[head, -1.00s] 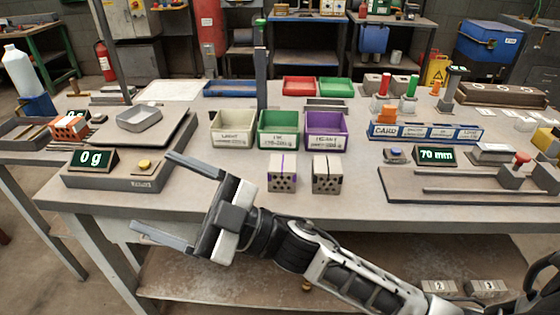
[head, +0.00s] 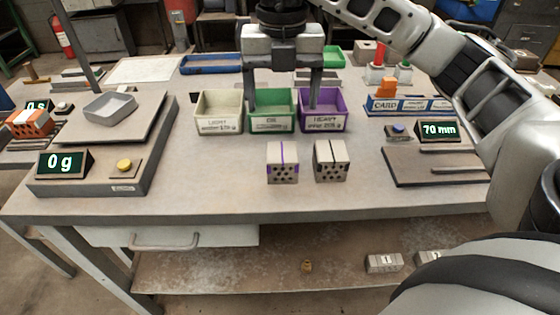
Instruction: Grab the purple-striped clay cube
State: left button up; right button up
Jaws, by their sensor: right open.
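The purple-striped clay cube (head: 283,163) sits on the table near its front edge. It is grey with dark holes in its front face and a thin purple stripe over the top. My right gripper (head: 283,106) points down, its two fingers wide apart and nothing between them. It is behind the cube in the picture, in front of the green and purple bins, and is not touching the cube. My left gripper is not in view.
A similar cube with a dark stripe (head: 331,161) stands close to the right. Behind are a cream bin (head: 219,112), a green bin (head: 273,124) and a purple bin (head: 323,123). A scale (head: 130,187) reading 0 g stands left. The table front is clear.

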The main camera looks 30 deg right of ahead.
send_over(282, 149)
jog(key=f, duration=0.7)
jog(key=shift+s+a+f, duration=0.15)
jog(key=shift+s+f, duration=0.05)
jog(key=shift+f, duration=0.05)
notch_tip(282, 149, down, 6)
jog(key=shift+w+r+p, duration=0.15)
jog(key=shift+r+p, duration=0.05)
jog(key=shift+p, duration=0.25)
jog(key=c, duration=1.2)
